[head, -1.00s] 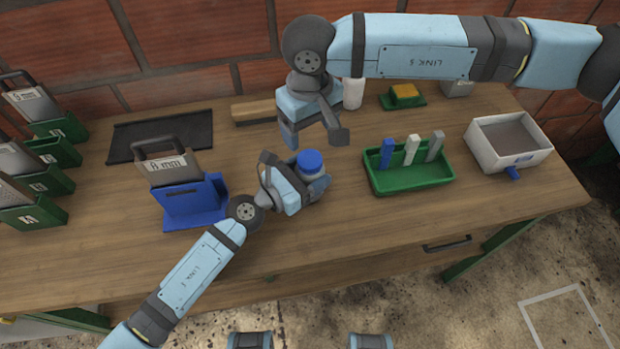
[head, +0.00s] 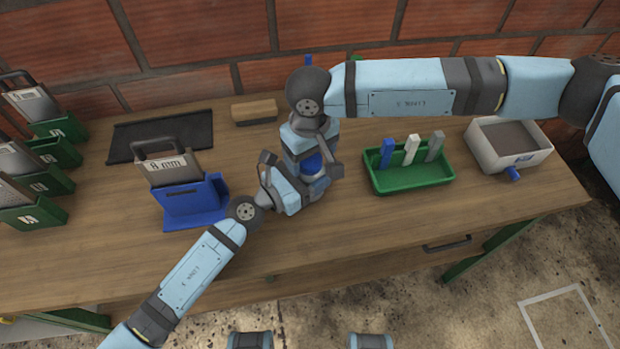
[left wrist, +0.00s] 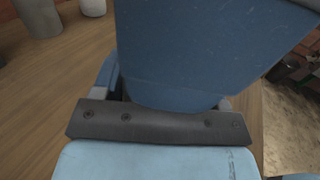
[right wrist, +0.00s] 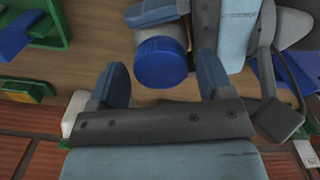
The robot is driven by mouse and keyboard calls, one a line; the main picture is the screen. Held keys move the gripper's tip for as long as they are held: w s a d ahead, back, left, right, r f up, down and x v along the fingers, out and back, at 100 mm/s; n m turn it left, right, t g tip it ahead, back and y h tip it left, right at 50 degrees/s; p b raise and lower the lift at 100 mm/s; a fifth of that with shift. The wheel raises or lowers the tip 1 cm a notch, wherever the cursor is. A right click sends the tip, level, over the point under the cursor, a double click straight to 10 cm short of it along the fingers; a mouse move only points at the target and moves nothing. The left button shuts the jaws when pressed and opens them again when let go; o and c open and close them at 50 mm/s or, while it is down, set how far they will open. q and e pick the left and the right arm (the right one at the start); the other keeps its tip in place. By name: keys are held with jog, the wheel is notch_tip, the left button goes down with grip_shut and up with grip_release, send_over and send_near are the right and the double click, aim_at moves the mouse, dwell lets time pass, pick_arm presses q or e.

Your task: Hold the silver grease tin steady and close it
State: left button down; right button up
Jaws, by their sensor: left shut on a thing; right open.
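The silver grease tin with its blue lid (head: 312,163) stands on the bench, mostly covered by my arms in the head view. In the right wrist view its silver body (right wrist: 160,28) shows above the round blue lid (right wrist: 162,65). The lid sits on the tin's end; I cannot tell how tight. My left gripper (head: 315,184) is shut on the tin's body from the left. My right gripper (right wrist: 162,82) is open, with its fingers pointing at the lid, one towards each side, not touching it. In the left wrist view a large blue part hides the tin.
A green tray (head: 415,182) with blue, white and grey pieces is right of the tin. A white box (head: 538,158) stands further right. A blue holder (head: 195,208) with an 8 mm plate is left. A wooden block (head: 254,111) lies behind. The front bench is clear.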

jog(key=c, duration=0.9)
